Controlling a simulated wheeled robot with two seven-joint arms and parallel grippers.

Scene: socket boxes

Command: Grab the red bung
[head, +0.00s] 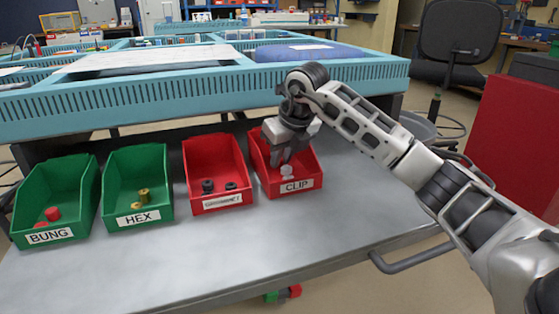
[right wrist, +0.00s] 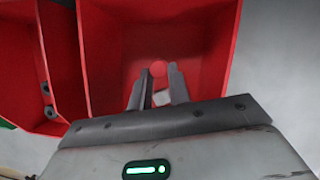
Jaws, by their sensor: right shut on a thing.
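Two red bungs (head: 53,213) are in the green box labelled BUNG (head: 83,192), at the far left in the head view. My right gripper (head: 282,163) is far from them, pointing down into the red box labelled CLIP (head: 311,166). A small whitish piece (head: 287,173) shows at its fingertips. In the right wrist view the fingers (right wrist: 157,88) are shut on a small pale piece (right wrist: 160,98), partly hidden by them. A small round red spot (right wrist: 158,68) shows by the tips; I cannot tell what it is. My left gripper is not in view.
A green HEX box (head: 157,182) with brass pieces and a red box (head: 232,167) with black rings stand between the BUNG and CLIP boxes. The grey table (head: 215,255) is clear in front of them. A blue slotted bench (head: 200,104) stands behind.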

